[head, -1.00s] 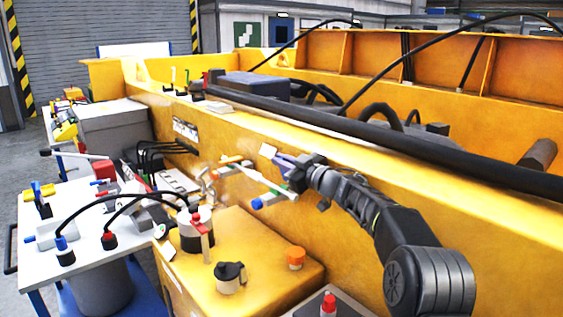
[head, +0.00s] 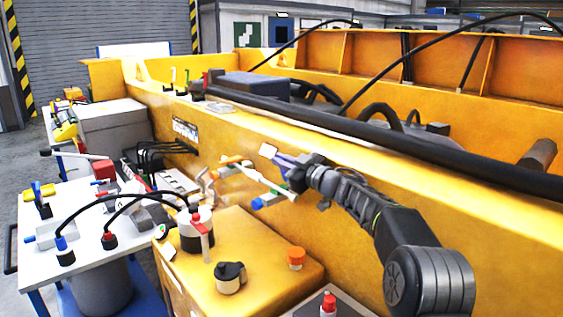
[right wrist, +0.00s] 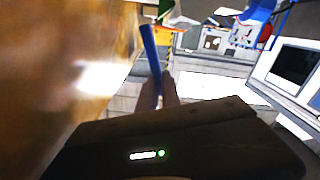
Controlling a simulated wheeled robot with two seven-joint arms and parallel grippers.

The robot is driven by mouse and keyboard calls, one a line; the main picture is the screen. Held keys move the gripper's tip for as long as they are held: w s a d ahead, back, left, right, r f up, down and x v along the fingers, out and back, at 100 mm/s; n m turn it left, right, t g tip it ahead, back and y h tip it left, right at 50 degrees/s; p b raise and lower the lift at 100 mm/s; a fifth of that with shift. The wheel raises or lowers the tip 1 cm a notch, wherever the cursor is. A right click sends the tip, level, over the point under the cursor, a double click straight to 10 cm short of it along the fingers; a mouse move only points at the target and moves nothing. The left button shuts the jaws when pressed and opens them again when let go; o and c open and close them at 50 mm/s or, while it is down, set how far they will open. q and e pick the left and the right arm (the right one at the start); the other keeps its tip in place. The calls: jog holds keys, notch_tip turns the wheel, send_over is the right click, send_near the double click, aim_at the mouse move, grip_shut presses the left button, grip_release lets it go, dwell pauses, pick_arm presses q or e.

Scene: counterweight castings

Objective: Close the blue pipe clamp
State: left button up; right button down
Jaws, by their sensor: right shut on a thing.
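My right gripper (head: 287,163) reaches in from the right, in front of the yellow beam's side wall. In the right wrist view (right wrist: 162,88) it is shut on a slim blue lever (right wrist: 150,48), which stands up between its fingers. Just below the gripper in the head view is a pale bar (head: 255,177) with a blue end piece (head: 271,200) and a small green part. These look like parts of the blue pipe clamp, but I cannot tell how far its jaw is open. The gripper hides part of it. My left gripper is not in view.
The long yellow casting (head: 350,190) runs close behind the gripper. A yellow box (head: 265,243) below carries a black-capped pot (head: 230,277) and an orange cap (head: 296,258). A cluttered white table (head: 80,270) stands at left, with black hoses looping over it.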

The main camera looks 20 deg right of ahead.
jog(key=shift+a, duration=0.1)
jog(key=a+n+b, duration=0.1)
jog(key=a+f+n+b, duration=0.1)
jog(key=n, duration=0.1)
jog(key=s+f+n+b, duration=0.1)
jog(key=n, duration=0.1)
jog(key=shift+a, duration=0.4)
jog(key=shift+s+a+f+n, duration=0.1)
jog(key=shift+a+f+n, duration=0.2)
jog(key=shift+f+n, duration=0.1)
jog(key=shift+a, duration=0.1)
jog(key=c, duration=1.5)
grip_release()
jog(key=shift+c, duration=0.2)
